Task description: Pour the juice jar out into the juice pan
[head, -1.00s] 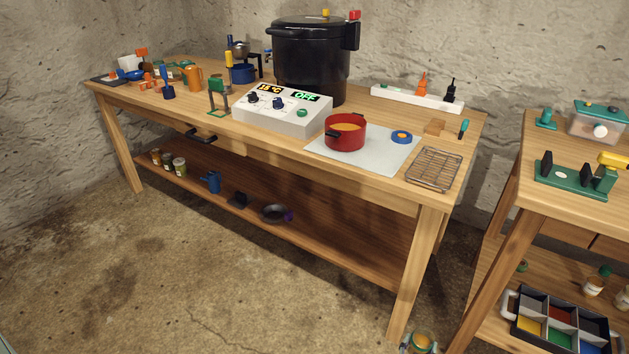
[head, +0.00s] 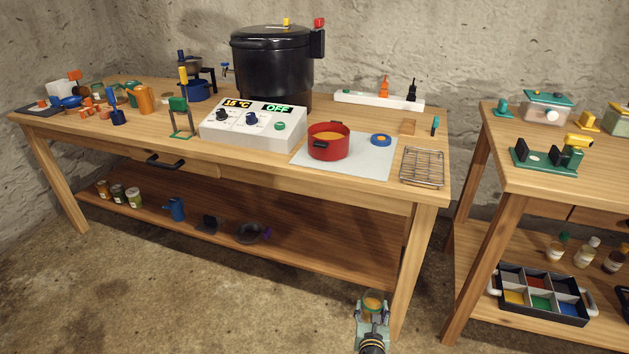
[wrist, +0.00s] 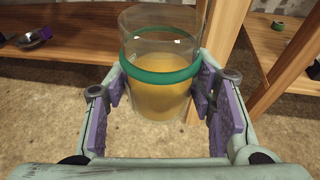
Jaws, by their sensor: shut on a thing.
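The juice jar (wrist: 160,95) is clear glass with a green band and orange-yellow juice in its lower part. In the wrist view it is upright between the purple pads of my gripper (wrist: 162,100), which is shut on it. In the head view my gripper (head: 372,312) and the jar (head: 373,299) are low, in front of the workbench's right leg, below the tabletop. The juice pan (head: 328,144) is red with dark handles and holds orange contents. It stands on a pale mat on the bench, well above and left of the jar.
The pale mat (head: 362,163) also bears a blue ring (head: 381,140). A wire rack (head: 422,167) lies right of it. A control box (head: 252,127) and a large black canner (head: 270,65) stand left of and behind the pan. A second table (head: 560,185) stands to the right, across a gap.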

